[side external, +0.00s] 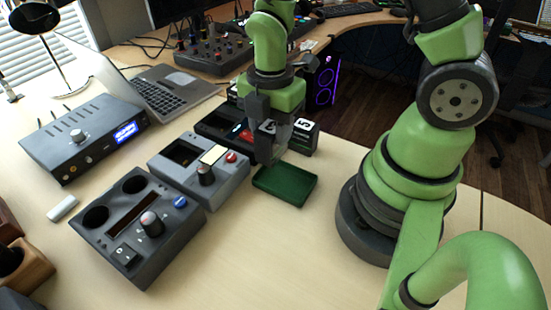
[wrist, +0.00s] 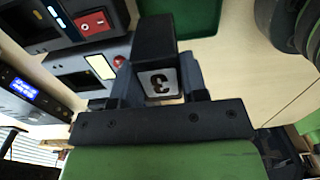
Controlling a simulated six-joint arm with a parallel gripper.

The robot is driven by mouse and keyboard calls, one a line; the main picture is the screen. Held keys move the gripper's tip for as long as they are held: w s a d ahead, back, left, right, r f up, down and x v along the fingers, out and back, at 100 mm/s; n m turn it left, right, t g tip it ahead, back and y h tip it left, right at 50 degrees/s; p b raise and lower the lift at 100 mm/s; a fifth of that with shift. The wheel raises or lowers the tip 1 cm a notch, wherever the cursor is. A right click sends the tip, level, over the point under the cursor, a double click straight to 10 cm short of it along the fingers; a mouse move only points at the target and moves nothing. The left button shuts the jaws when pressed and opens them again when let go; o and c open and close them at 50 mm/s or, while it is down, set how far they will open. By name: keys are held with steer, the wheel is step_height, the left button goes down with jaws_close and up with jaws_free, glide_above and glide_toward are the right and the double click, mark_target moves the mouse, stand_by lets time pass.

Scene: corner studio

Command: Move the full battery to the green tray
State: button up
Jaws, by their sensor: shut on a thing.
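My gripper (side external: 266,148) is shut on a black battery (wrist: 160,45) with a white label marked 3, which shows between the fingers in the wrist view. In the side view the fingers mostly hide this battery. The green tray (side external: 285,186) lies on the table just below and to the right of my gripper. It also shows at the top of the wrist view (wrist: 190,14), and its visible part is empty. Another black battery (side external: 304,137) marked 5 stands behind the tray. I cannot tell either battery's charge from the labels.
A dark unit with a red switch (wrist: 92,22) stands behind my gripper. A grey box with a red button (side external: 231,157) is left of the tray, and a larger knob box (side external: 150,255) is nearer the camera. The table in front of the tray is clear.

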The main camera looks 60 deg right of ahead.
mark_target(271, 153)
steer(key=shift+f, duration=2.95)
steer(key=shift+f, duration=0.15)
steer(key=o, duration=1.1)
